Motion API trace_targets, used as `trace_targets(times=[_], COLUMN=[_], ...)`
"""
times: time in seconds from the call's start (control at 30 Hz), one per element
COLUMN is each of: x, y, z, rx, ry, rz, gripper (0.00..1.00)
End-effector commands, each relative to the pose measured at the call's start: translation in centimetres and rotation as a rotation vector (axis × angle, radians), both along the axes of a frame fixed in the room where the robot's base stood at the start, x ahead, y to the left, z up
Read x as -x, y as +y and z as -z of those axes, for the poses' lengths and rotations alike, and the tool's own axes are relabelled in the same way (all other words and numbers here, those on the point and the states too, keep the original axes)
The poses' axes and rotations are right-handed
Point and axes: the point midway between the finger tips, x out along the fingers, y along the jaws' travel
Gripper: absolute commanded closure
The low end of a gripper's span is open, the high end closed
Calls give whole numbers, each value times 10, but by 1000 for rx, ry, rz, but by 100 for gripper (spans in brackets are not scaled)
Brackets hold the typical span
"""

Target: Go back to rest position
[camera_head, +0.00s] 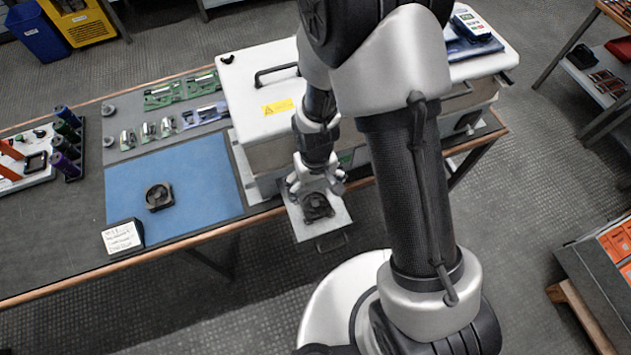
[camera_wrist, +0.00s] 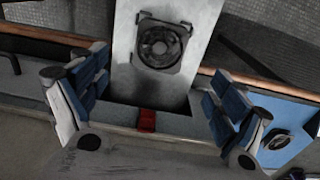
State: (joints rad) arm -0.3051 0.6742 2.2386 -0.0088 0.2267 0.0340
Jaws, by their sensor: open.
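My gripper (camera_head: 316,184) is over the small metal drawer or tray (camera_head: 336,224) at the front edge of the bench. The tray juts out beyond the edge and has a handle. A dark fan-like part (camera_head: 318,206) lies on it, just in front of my gripper. In the wrist view the blue-padded fingers of my gripper (camera_wrist: 155,105) are spread wide with nothing between them. The fan part (camera_wrist: 159,44) lies on the pale tray (camera_wrist: 123,80), beyond the fingers and apart from them. The tray's inner end is partly hidden.
A white cabinet (camera_head: 270,62) with a yellow warning label stands behind the tray. A second fan part (camera_head: 158,196) lies on a blue mat (camera_head: 205,165) to the left. Several green boards (camera_head: 163,95), cylinders and a white card (camera_head: 122,236) are on the bench. Floor is open in front.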

Motion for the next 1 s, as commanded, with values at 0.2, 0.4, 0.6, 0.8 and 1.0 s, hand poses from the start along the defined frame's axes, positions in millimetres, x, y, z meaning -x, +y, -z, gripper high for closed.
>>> trace_targets(times=[0.2, 0.4, 0.6, 0.8, 1.0], x=[0, 0, -8, 3, 36], y=[0, -1, -14, -42, -70], z=[-21, -28, -86, -174, -246], rx=[0, -1, -18, -37, -50], ry=[0, -3, -62, -150, -239], rz=[0, 2, 40, 102, 165], gripper=[10, 10, 10, 10, 10])
